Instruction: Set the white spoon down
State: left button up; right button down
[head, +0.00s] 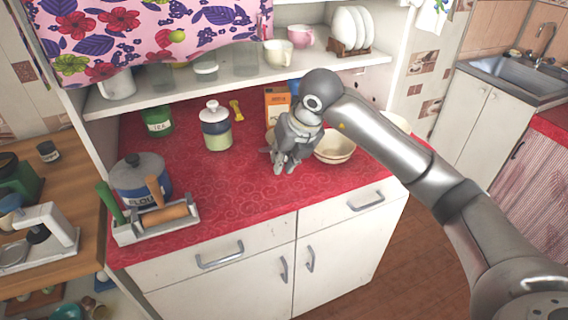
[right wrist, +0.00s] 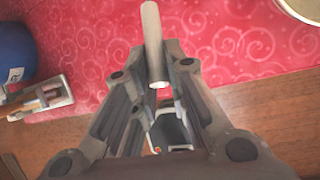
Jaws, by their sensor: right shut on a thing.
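My right gripper (head: 279,164) is over the red-covered counter (head: 240,180), fingers pointing down, left of a cream bowl (head: 335,147). In the right wrist view it is shut on the white spoon (right wrist: 153,40), of which only a pale, narrow, rod-like part shows between the fingers. The red patterned cloth (right wrist: 235,45) lies beyond it. In the head view I cannot make out the spoon at the gripper, and I cannot tell whether it touches the counter. My left gripper is not in view.
An orange box (head: 277,104) stands behind the gripper. A white-lidded jar (head: 216,128), a green tin (head: 157,121), a flour canister (head: 141,180) and a tray with a rolling pin (head: 165,215) are to the left. A shelf (head: 210,86) overhangs the back. The front middle counter is clear.

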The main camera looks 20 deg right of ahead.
notch_tip(320, 180, down, 2)
jog(key=shift+s+f+p, duration=0.1)
jog(key=shift+p, duration=0.2)
jog(key=shift+f, duration=0.1)
jog(key=shift+f+b, duration=0.15)
jog(key=shift+b, duration=0.15)
jog(key=c, duration=1.4)
grip_release()
jog(key=shift+c, duration=0.2)
jog(key=shift+r+p, duration=0.3)
jog(key=b+v, duration=0.1)
jog(key=v, duration=1.1)
jog(key=shift+b, duration=0.35)
